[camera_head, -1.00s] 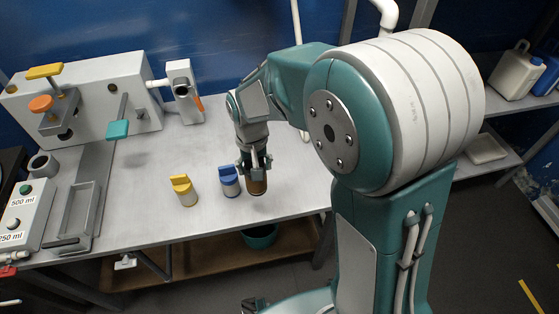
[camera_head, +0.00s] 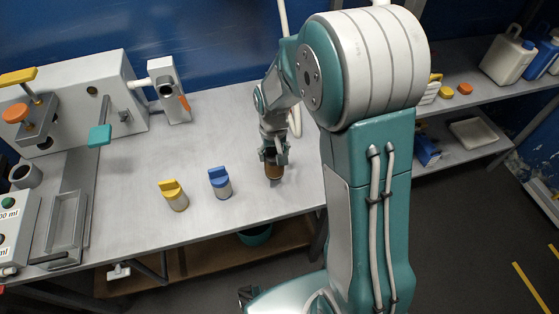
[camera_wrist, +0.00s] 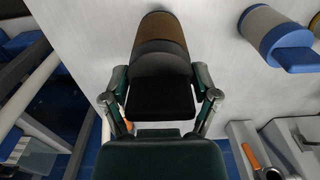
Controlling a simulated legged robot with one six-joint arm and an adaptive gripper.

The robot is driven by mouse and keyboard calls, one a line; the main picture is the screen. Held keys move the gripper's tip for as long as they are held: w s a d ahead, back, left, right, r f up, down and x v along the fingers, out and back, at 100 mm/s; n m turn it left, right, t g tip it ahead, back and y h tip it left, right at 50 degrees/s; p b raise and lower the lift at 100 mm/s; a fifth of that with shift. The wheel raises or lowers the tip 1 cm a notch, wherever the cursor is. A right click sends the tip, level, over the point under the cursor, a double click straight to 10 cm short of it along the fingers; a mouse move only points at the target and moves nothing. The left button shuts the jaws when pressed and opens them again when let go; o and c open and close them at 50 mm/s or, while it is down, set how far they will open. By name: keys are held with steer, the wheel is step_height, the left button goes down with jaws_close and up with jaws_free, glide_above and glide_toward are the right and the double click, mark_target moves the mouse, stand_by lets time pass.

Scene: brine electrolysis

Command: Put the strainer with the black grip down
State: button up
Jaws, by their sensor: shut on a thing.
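The strainer with the black grip (camera_head: 274,173) has a brown cylindrical body. In the wrist view its brown end (camera_wrist: 161,33) points away from me and its black grip (camera_wrist: 160,95) lies between the fingers. My gripper (camera_head: 274,155) is shut on the black grip, with a finger on each side in the wrist view (camera_wrist: 160,88). The strainer is upright at the right part of the grey table (camera_head: 240,130), near its front edge. I cannot tell whether its base touches the surface.
A blue-gripped strainer (camera_head: 219,183) and a yellow-gripped one (camera_head: 174,195) stand to the left, apart from the held one. A grey machine with coloured knobs (camera_head: 75,100) and a pale stand with an orange part (camera_head: 167,90) are further left. The tabletop between is clear.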

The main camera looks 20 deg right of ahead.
steer(key=shift+w+d+f, duration=0.2)
steer(key=shift+d+f, duration=0.05)
steer(key=shift+f, duration=0.25)
steer(key=shift+w+d+f, duration=0.2)
steer(key=shift+d+f, duration=0.05)
steer(key=shift+f, duration=0.2)
steer(key=f, duration=0.3)
steer(key=shift+w+d+f, duration=0.1)
steer(key=shift+d+f, duration=0.2)
steer(key=o, duration=1.1)
